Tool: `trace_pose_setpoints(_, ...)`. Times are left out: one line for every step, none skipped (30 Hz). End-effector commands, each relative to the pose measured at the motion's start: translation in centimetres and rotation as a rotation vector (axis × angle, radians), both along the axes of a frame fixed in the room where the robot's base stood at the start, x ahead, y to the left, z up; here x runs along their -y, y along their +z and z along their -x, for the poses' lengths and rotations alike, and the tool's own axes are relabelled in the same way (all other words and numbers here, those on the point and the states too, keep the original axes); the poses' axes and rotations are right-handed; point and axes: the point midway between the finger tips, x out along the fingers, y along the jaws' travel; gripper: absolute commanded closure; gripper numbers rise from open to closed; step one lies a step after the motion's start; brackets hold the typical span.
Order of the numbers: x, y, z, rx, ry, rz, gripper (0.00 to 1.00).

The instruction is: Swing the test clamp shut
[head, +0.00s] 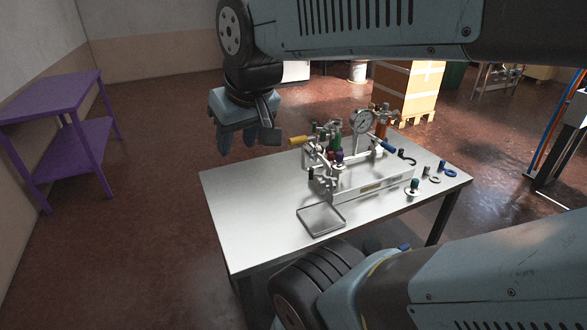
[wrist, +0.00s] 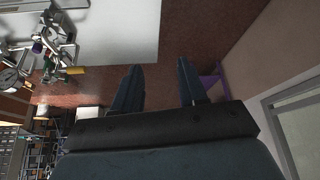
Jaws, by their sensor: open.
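The test rig (head: 345,165) stands on the white table (head: 240,215). It carries a round gauge (head: 362,121), several valves with coloured knobs, and a lever with a yellow handle (head: 298,140) sticking out to the left. A blue-handled lever (head: 387,146) sticks out on the right. I cannot tell which part is the test clamp, or whether it is open. My gripper (head: 250,145) hangs left of the rig, apart from it, beyond the table's back left edge. In the wrist view my gripper (wrist: 160,85) is open and empty, with the yellow handle (wrist: 75,70) off to its left.
A metal tray (head: 320,219) lies in front of the rig. Loose rings and knobbed parts (head: 434,179) lie at the table's right. A purple shelf stand (head: 66,130) is at the far left, and cardboard boxes (head: 408,90) stand behind. The table's left part is clear.

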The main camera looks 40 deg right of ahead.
Motion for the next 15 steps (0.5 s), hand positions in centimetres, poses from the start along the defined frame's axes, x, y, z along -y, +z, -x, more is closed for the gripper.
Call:
trace_pose_setpoints(0.0,0.0,0.0,0.0,0.0,0.0,0.58)
trace_pose_setpoints(0.0,0.0,0.0,0.0,0.0,0.0,0.58)
trace_pose_setpoints(0.0,0.0,0.0,-0.002,0.001,0.0,0.58)
trace_pose_setpoints(0.0,0.0,-0.1,-0.004,0.001,0.002,0.58)
trace_pose_setpoints(0.1,0.0,-0.2,-0.009,0.001,0.004,0.58)
trace_pose_setpoints(0.2,0.0,-0.4,-0.018,0.003,0.009,0.58)
trace_pose_setpoints(0.3,-0.1,-0.6,-0.028,0.005,0.015,0.58)
trace_pose_setpoints(0.4,-0.2,-0.8,-0.042,0.007,0.022,0.58)
trace_pose_setpoints(0.7,-0.3,-1.1,-0.063,0.011,0.034,0.58)
trace_pose_setpoints(0.4,-0.5,-1.5,-0.081,0.019,0.044,0.58)
trace_pose_setpoints(0.5,-0.6,-1.9,-0.101,0.025,0.055,0.58)
trace_pose_setpoints(0.8,-0.8,-2.4,-0.132,0.031,0.072,0.58)
trace_pose_setpoints(1.1,-1.0,-2.9,-0.156,0.036,0.086,0.58)
trace_pose_setpoints(1.5,-1.2,-3.3,-0.181,0.04,0.1,0.58)
trace_pose_setpoints(1.9,-1.4,-3.9,-0.216,0.047,0.118,0.58)
